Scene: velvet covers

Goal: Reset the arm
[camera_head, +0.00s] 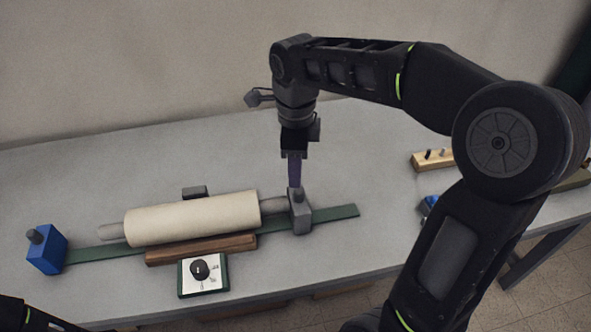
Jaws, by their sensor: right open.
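My right arm comes in from the right, and its open gripper (295,184) points down over the table. Its fingertips are just above or at the knob of a grey block (300,215) at the right end of a cream roller (193,218); contact cannot be told. From this side the fingers overlap, so their gap is hidden. A dark piece, seemingly part of my left arm, shows at the bottom left corner; my left gripper is out of view.
A green rail (335,213) runs under the roller on the grey table (95,180). A blue block (46,250) stands at its left end. A wooden bar (200,249) and dial box (203,277) are in front. A wooden rack (431,160) lies at right, partly behind my arm.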

